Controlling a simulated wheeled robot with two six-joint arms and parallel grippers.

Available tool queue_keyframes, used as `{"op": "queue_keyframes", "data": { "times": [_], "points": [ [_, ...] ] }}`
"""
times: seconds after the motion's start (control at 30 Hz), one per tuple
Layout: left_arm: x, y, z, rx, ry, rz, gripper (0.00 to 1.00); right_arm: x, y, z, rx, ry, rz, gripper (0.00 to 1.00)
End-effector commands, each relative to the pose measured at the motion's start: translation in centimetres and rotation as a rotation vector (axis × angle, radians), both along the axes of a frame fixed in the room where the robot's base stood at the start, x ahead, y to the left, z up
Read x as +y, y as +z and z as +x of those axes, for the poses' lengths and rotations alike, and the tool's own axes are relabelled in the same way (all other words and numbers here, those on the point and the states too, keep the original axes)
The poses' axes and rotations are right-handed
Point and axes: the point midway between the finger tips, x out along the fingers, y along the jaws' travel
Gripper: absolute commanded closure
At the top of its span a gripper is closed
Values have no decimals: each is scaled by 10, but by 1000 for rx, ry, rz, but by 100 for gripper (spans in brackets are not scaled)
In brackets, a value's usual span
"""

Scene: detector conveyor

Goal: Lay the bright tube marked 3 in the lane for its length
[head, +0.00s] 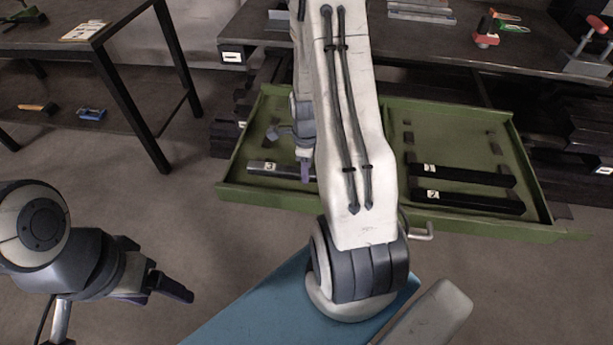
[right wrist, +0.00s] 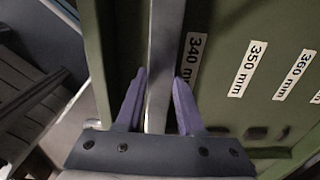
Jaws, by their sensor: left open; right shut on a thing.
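The tube marked 3 (head: 287,171) is at the front left of the green drawer (head: 232,190), partly hidden behind my right arm. In the right wrist view it is a bright grey bar (right wrist: 164,50) between the purple fingers. My right gripper (head: 306,168) is shut on it; the fingers also show in the wrist view (right wrist: 160,100). The bar runs alongside the 340 mm label (right wrist: 192,62), between it and the drawer's side wall. I cannot tell whether it rests on the floor. My left gripper (head: 172,288) is open and empty, outside the drawer at lower left.
Dark tubes marked 1 (head: 465,174) and 2 (head: 470,200) lie in the drawer's right part. Labels 350 mm (right wrist: 248,68) and 360 mm (right wrist: 294,74) are on the drawer floor. A workbench (head: 450,42) stands behind, a dark table (head: 75,45) at left.

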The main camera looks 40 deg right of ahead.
Motion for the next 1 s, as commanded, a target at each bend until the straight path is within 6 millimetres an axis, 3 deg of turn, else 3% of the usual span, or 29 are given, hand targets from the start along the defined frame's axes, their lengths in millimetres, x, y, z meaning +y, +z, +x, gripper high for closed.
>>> {"op": "queue_keyframes", "data": {
  "times": [0.17,0.57,0.6,0.63,1.0],
  "points": [
    [0,-6,0,0,0,0,26,0,-26,0,1,0,1,100],
    [0,-7,0,0,0,0,26,0,-30,0,-1,0,-1,100],
    [0,-7,0,0,0,0,26,1,-30,0,1,0,1,48],
    [0,-7,0,0,0,0,26,1,-30,0,1,0,1,36],
    [0,-4,0,0,0,0,26,1,-26,0,0,0,0,33]
  ]
}}
